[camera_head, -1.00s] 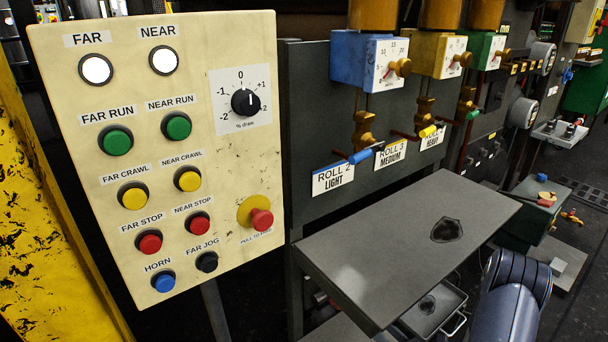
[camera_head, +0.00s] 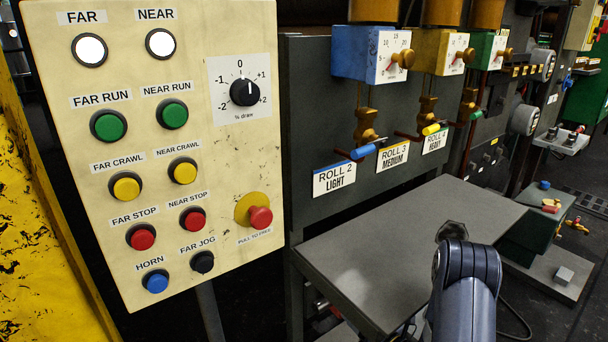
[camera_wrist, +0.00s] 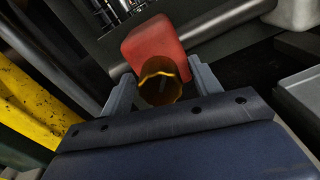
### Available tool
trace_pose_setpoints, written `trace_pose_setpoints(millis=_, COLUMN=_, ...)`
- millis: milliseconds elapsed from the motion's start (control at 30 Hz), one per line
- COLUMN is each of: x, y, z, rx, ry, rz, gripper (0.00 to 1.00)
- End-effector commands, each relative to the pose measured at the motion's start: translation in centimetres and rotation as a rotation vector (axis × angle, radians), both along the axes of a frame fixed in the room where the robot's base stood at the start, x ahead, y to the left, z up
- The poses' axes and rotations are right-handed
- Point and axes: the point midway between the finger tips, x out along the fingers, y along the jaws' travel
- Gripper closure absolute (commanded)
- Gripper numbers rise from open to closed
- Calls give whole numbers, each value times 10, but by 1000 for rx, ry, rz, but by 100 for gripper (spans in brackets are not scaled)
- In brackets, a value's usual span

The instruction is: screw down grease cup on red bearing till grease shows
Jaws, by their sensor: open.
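In the wrist view, a red block-shaped bearing (camera_wrist: 153,42) stands at the upper middle, tilted in the picture. A dark amber-brown round cup (camera_wrist: 160,90), which looks like the grease cup, is in front of it, with a bright yellow wavy edge near its top. My gripper (camera_wrist: 163,80) is open, with one grey finger on each side of the cup. I cannot tell whether either finger touches it. No grease can be made out clearly. Neither the bearing, the cup nor my gripper can be made out in the head view.
A cream control panel (camera_head: 215,150) with several buttons fills the left of the head view. A bare grey table (camera_head: 385,245) is at the lower middle, beside my arm. In the wrist view, a yellow post (camera_wrist: 35,105) is at left and a pale rounded block (camera_wrist: 297,14) at upper right.

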Motion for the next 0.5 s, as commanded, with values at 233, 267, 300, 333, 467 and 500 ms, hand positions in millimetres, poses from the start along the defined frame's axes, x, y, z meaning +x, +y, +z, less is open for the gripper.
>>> trace_pose_setpoints(millis=233, x=0, y=0, z=-2, rx=-171, ry=-124, rz=0, gripper=41)
trace_pose_setpoints(millis=267, x=0, y=0, z=-2, rx=-191, ry=-139, rz=0, gripper=41)
trace_pose_setpoints(millis=300, x=0, y=0, z=-2, rx=-219, ry=-159, rz=0, gripper=41)
trace_pose_setpoints(millis=333, x=0, y=0, z=-2, rx=-239, ry=-174, rz=0, gripper=41)
trace_pose_setpoints(millis=467, x=-10, y=-9, z=2, rx=-293, ry=-209, rz=-6, gripper=41)
trace_pose_setpoints(millis=500, x=-17, y=-14, z=2, rx=-292, ry=-206, rz=-6, gripper=41)
